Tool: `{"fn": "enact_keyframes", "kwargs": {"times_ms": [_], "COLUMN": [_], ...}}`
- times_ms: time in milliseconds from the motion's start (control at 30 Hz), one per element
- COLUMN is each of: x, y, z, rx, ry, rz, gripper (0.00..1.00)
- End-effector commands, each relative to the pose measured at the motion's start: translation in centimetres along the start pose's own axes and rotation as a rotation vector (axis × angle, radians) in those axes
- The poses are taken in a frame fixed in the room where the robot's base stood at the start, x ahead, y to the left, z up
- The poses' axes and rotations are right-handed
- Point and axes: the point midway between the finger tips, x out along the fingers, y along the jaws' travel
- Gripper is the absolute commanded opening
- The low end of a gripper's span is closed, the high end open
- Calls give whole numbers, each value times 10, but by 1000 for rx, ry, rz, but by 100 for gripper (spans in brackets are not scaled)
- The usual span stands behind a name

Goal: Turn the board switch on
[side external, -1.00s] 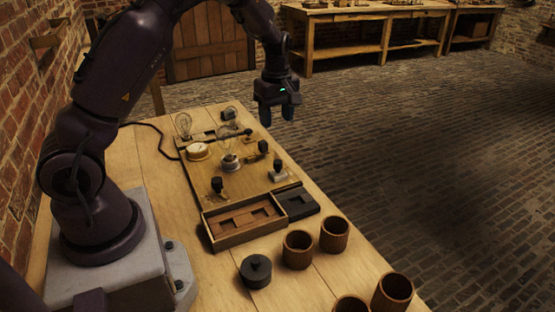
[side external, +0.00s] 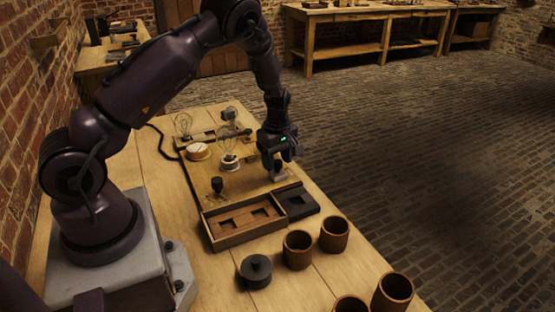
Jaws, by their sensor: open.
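The wooden board (side external: 236,182) lies on the workbench with bulbs, a dial and several small black-knobbed parts on it. My gripper (side external: 275,168) is open and low over the board's right side, pointing down. Its fingers are at the small black-knobbed part on a pale base (side external: 281,176), and largely hide its knob. I cannot tell whether they touch it. Another black-knobbed part (side external: 217,185) stands at the board's near left.
An open wooden tray (side external: 211,232) and a dark tray (side external: 314,207) sit at the board's near edge. A black lidded jar (side external: 256,270) and several brown cups, one of them here (side external: 334,234), stand nearer. The bench's right edge drops to the brick floor.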

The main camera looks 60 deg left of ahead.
Motion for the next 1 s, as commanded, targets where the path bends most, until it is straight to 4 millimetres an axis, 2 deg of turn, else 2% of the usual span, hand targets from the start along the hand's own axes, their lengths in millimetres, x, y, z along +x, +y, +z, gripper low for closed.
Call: {"fn": "enact_keyframes", "kwargs": {"times_ms": [300,367,533,767,1000], "x": [3,3,3,3,2], "y": [0,0,0,0,0], "z": [0,0,0,0,0], "rx": [0,0,0,11,100], "ry": [0,0,0,0,-1], "rz": [1,1,1,1,1], "gripper": [53,41,3,3,3]}}
